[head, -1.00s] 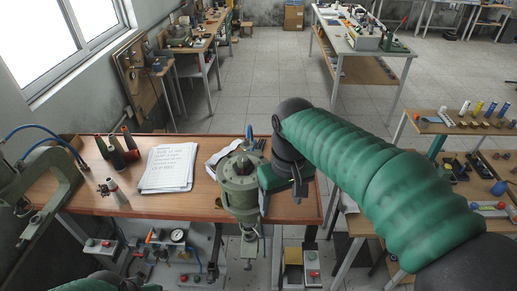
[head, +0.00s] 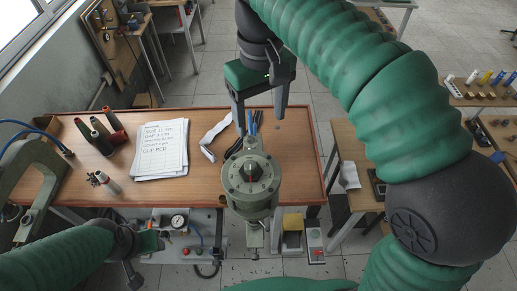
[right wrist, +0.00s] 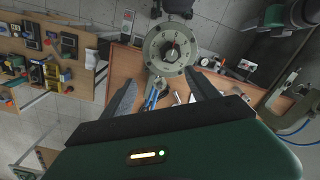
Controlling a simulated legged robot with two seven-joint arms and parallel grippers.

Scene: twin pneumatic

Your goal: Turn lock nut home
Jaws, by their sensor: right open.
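The grey-green press (head: 252,208) stands at the front edge of the wooden bench. On its top is a round dial-like head (head: 234,178) with marks round its rim and a dark piece (head: 252,172) in the middle. Which part is the lock nut I cannot tell for sure. My right gripper (head: 262,115) is open and empty, behind and apart from the head. In the right wrist view the head (right wrist: 157,50) lies beyond the two spread fingers (right wrist: 158,92), with nothing between the tips. My left gripper (head: 146,250) is at the lower left; its jaws are unclear.
Blue-handled tools (head: 253,122) are behind the press. A green-grey C-shaped frame (head: 45,190) stands at the left. Pneumatic gear with a gauge (head: 179,221) is below.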

